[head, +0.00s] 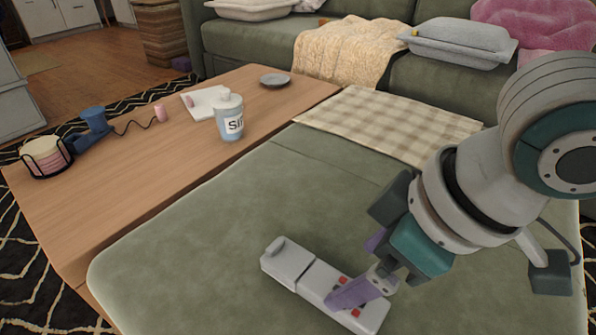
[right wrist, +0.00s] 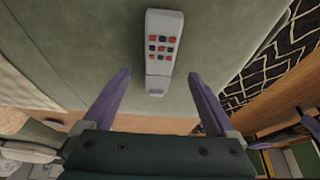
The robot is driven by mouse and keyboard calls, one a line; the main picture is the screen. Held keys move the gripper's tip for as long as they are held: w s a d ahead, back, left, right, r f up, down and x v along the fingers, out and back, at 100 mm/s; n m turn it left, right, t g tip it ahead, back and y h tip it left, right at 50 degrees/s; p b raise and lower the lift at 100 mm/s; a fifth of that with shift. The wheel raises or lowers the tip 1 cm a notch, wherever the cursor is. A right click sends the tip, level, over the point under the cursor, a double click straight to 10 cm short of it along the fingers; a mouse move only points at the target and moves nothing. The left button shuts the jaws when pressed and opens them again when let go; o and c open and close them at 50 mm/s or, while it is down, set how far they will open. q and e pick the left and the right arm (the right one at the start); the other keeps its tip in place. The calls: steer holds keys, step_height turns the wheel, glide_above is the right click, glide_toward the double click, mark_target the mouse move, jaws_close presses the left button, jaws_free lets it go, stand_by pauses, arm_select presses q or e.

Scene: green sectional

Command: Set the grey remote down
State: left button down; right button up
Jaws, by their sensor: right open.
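The grey remote (head: 297,270) lies flat on the green sectional seat (head: 190,270), with red and dark buttons at its near end. It also shows in the right wrist view (right wrist: 163,30), lying lengthwise ahead of my fingers. My right gripper (head: 352,272) is open with its purple fingers apart, close over the button end in the head view. In the right wrist view the remote's lower end lies in line with the gap between the fingertips (right wrist: 158,76), and neither finger visibly touches it. One finger hides part of the remote in the head view. My left gripper is not in view.
A wooden table (head: 150,190) adjoins the seat on the left. It holds a blue-and-white jar (head: 230,118), a grey dish (head: 275,80), a blue object with a cord (head: 93,122) and a round holder (head: 46,157). A checked cloth (head: 385,122) covers the seat's far edge. The seat left of the remote is clear.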

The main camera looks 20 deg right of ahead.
steer(key=s+a+r+m+p, duration=0.1)
steer(key=s+a+r+p, duration=0.15)
steer(key=s+r, duration=0.25)
arm_select(q)
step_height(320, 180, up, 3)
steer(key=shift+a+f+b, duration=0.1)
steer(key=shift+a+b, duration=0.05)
steer(key=shift+b, duration=0.2)
arm_select(e)
steer(key=s+d+f+m+h, duration=0.1)
steer(key=s+d+m, duration=0.3)
steer(key=s+d, duration=0.4)
steer(key=shift+m+h, duration=0.3)
steer(key=shift+h, duration=0.5)
